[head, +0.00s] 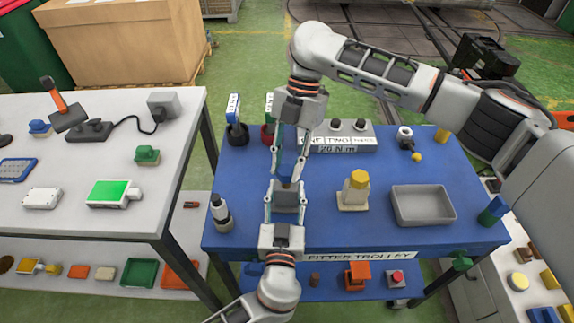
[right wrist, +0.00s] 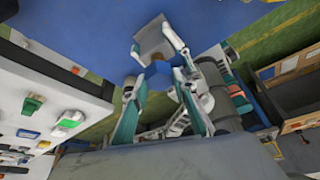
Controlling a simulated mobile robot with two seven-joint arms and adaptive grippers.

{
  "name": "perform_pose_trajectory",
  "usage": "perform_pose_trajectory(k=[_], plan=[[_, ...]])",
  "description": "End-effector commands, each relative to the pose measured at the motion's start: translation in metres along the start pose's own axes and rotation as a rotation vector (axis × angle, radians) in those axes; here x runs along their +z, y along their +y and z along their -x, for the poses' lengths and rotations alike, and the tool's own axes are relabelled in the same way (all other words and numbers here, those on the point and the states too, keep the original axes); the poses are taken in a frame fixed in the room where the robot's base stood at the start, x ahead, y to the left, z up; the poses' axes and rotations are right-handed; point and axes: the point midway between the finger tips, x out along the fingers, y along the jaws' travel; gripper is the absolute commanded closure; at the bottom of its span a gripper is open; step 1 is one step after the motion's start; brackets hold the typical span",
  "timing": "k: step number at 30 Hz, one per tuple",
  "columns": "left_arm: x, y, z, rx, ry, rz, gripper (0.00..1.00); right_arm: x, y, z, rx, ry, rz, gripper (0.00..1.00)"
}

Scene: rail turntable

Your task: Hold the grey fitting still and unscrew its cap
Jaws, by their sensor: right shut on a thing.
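The grey fitting (head: 288,197) is a block over the left middle of the blue trolley top. My left gripper (head: 286,200), its arm coming up from the bottom, has a finger on each side of it and looks closed on it. A blue cap (head: 286,171) sits just beyond the fitting, with a small brownish part between them. My right gripper (head: 289,168) comes from the far side and is shut on the cap. The right wrist view shows the blue cap (right wrist: 158,74) between its fingers and the grey fitting (right wrist: 153,38) beyond. Whether thread still joins them, I cannot tell.
The blue trolley top (head: 335,225) also holds a grey tray (head: 423,204), a yellow-topped part (head: 355,190), a bottle-like part (head: 220,212) and a grey labelled box (head: 345,137). A white bench (head: 60,190) stands at left.

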Motion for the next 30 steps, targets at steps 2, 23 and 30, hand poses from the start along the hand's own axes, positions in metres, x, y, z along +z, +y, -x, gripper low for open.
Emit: perform_pose_trajectory(k=[2, 23, 30], plan=[[0.0, 0.0, 0.0, -0.001, 0.0, -0.001, 0.98, 0.0, 0.0, 0.0, 0.0, 0.0, 0.0, 0.99], [0.0, 0.0, 0.0, -0.001, 0.0, -0.001, 0.98, -0.009, 0.0, 0.024, 0.001, -0.001, 0.0, 0.99], [0.0, 0.0, 0.0, -0.001, 0.0, -0.001, 0.98, -0.014, 0.0, 0.035, 0.001, -0.001, -0.001, 0.99]])
